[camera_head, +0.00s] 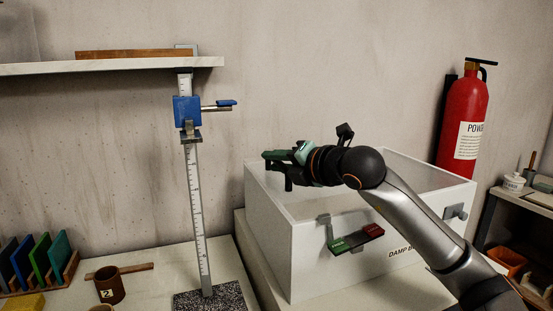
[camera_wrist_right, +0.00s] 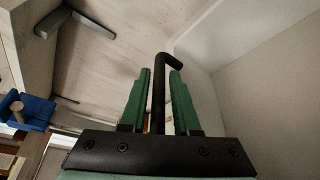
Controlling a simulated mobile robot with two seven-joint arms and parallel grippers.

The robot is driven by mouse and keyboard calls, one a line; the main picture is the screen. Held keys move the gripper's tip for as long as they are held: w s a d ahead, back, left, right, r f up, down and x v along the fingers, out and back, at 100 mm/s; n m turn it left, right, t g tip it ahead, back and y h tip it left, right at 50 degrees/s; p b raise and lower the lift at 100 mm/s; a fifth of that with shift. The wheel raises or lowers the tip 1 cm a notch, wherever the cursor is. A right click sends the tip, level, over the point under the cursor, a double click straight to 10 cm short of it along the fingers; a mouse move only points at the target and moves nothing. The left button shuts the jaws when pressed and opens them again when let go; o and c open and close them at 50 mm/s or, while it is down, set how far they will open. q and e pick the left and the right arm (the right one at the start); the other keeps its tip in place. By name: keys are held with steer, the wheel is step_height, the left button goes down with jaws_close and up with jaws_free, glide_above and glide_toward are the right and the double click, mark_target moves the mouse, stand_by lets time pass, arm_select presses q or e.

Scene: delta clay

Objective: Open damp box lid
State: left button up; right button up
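The white damp box (camera_head: 290,255) stands on the right part of the bench, lettered on its front. Its top (camera_head: 430,177) looks like a grey or see-through panel; whether the lid is raised I cannot tell. A grey bracket with a green and red bar (camera_head: 357,240) is on its front. My right gripper (camera_head: 278,158) is over the box's rear left part. In the right wrist view its two green fingers (camera_wrist_right: 160,85) stand apart, with a bent black bar (camera_wrist_right: 159,95) between them and gaps visible on both sides. My left gripper is out of view.
A height gauge with a blue slider (camera_head: 187,111) stands left of the box. A shelf (camera_head: 120,66) hangs above. A red fire extinguisher (camera_head: 462,120) is behind the box at right. A brown cup (camera_head: 110,289) and coloured plates (camera_head: 42,258) are at left.

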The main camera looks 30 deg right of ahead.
jaws_close()
stand_by(1.4)
